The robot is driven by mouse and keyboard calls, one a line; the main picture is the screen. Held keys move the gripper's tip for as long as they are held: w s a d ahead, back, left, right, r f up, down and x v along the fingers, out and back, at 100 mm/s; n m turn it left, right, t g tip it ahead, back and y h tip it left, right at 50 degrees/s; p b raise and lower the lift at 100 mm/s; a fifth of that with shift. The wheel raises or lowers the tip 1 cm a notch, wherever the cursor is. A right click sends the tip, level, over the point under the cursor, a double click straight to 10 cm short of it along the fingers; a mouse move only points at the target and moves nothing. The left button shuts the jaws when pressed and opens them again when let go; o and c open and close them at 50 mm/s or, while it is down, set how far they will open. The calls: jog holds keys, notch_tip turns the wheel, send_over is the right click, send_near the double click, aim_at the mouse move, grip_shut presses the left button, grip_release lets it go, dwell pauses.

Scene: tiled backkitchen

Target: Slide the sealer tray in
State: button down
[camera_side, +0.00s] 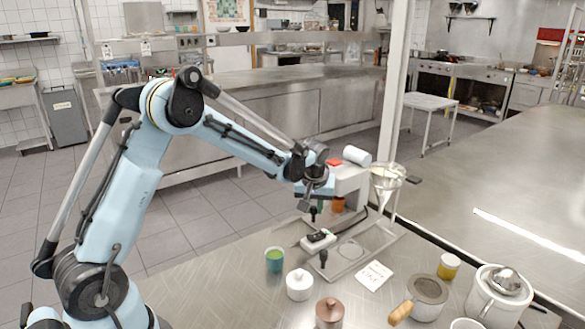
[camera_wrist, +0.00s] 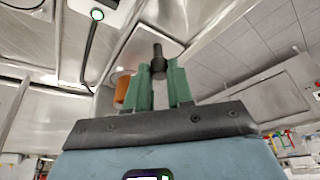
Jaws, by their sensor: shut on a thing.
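The peg's join to the tray is not clear.
A white device (camera_side: 318,240) with a cable lies by the frame, close to my gripper.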

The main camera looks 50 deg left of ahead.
jog(key=shift+w, duration=0.3)
jog(key=c, duration=1)
grip_release()
jog(key=shift+s, duration=0.1)
jog(key=v, duration=1.2)
